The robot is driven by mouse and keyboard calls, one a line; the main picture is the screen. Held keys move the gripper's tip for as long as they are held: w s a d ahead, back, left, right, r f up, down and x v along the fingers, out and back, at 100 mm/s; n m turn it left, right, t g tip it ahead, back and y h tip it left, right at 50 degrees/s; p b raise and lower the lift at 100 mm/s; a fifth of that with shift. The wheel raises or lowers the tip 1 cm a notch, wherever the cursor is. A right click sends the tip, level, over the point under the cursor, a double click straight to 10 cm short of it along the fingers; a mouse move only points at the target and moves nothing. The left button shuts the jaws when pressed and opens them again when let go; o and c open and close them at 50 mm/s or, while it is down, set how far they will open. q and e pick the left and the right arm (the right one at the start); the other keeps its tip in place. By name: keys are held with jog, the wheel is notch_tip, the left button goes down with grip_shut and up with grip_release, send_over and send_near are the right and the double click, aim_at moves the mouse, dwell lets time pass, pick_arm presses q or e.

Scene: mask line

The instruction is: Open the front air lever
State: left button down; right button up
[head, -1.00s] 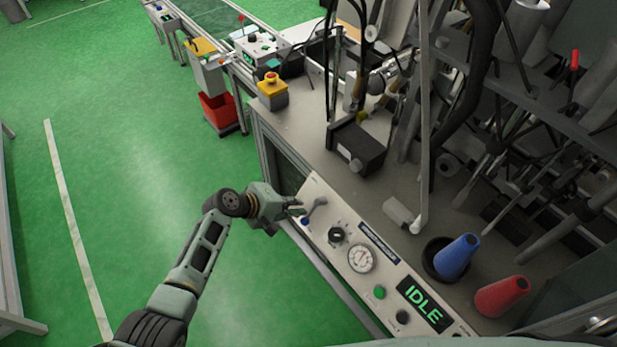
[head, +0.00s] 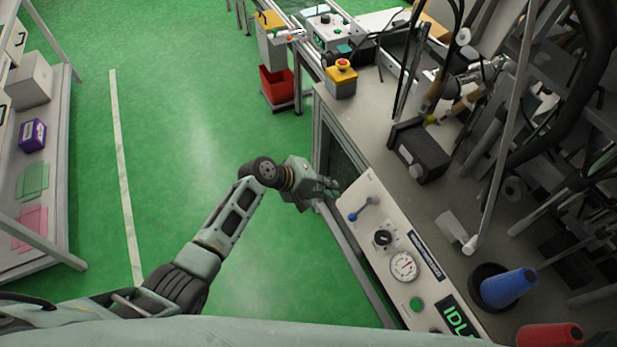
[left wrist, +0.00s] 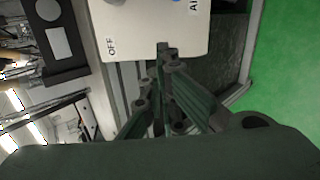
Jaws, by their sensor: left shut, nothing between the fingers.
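The air lever (head: 364,209) is a grey handle with a blue knob at the far end of the white control panel (head: 352,190). Its knob points to the lower left, toward the panel's aisle side. My left gripper (head: 334,187) is shut and empty, just off the panel's far corner, apart from the lever. In the left wrist view the closed fingertips (left wrist: 166,48) are at the edge of the panel (left wrist: 155,30), where an "OFF" label and part of an "AIR" label show. The lever handle is mostly out of that view. My right gripper is not in view.
The panel also carries a black knob (head: 382,238), a gauge (head: 404,266), a green button (head: 417,304) and a display (head: 457,318). Green floor is clear to the left.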

pick_arm(q)
jog(key=v, duration=0.8)
jog(key=shift+s+d+r+b, duration=0.2)
jog(key=shift+s+d+b, duration=0.1)
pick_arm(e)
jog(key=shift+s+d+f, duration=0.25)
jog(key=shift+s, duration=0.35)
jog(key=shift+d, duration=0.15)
